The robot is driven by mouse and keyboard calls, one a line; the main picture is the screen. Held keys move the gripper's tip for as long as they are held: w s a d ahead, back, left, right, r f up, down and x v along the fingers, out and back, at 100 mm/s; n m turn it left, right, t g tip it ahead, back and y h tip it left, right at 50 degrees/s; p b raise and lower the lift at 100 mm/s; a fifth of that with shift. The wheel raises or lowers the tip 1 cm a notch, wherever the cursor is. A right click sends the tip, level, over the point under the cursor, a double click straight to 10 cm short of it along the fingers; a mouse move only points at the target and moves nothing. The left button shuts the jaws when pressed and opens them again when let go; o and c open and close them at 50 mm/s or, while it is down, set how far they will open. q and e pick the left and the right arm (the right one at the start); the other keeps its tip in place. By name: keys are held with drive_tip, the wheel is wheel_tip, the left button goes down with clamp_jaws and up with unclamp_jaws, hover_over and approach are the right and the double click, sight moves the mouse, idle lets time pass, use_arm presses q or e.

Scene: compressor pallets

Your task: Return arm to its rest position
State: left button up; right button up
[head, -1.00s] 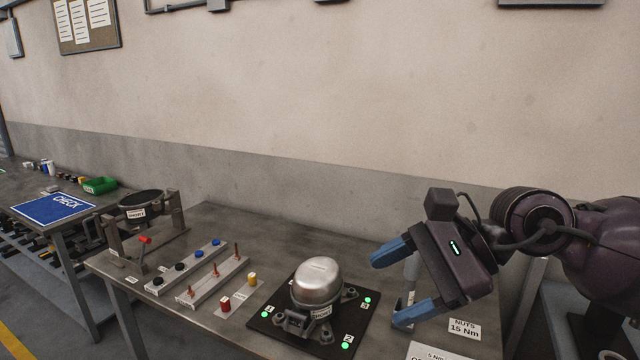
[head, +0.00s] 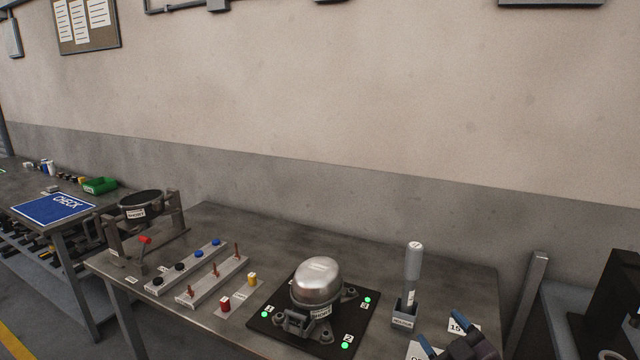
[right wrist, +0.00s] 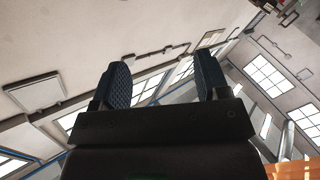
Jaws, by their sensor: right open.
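My right gripper (head: 449,338) is at the bottom right of the head view, low by the table's front edge, with only its blue fingertips and part of its body showing. It is open and empty. In the right wrist view its two dark blue fingers (right wrist: 160,85) stand apart with nothing between them, and they point up toward the wall and windows. My left gripper is in neither view.
A silver compressor (head: 318,283) stands on a black plate (head: 262,325) with lit green markers. A grey driver-like tool (head: 413,264) stands upright in a holder (head: 404,314). Racks of small parts (head: 218,282) and a round fixture (head: 141,205) are at left.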

drive_tip(key=s+d+f+m+g+h, duration=0.2)
drive_tip(key=s+f+m, duration=0.2)
drive_tip(key=s+f, duration=0.6)
drive_tip(key=s+d+f+m+g+h, duration=0.3)
drive_tip(key=s+f+m, duration=0.1)
drive_tip(key=s+f, duration=0.7)
wheel_tip(320, 180, down, 2)
drive_tip(key=shift+s+d+g, duration=0.2)
drive_tip(key=shift+s+g, duration=0.1)
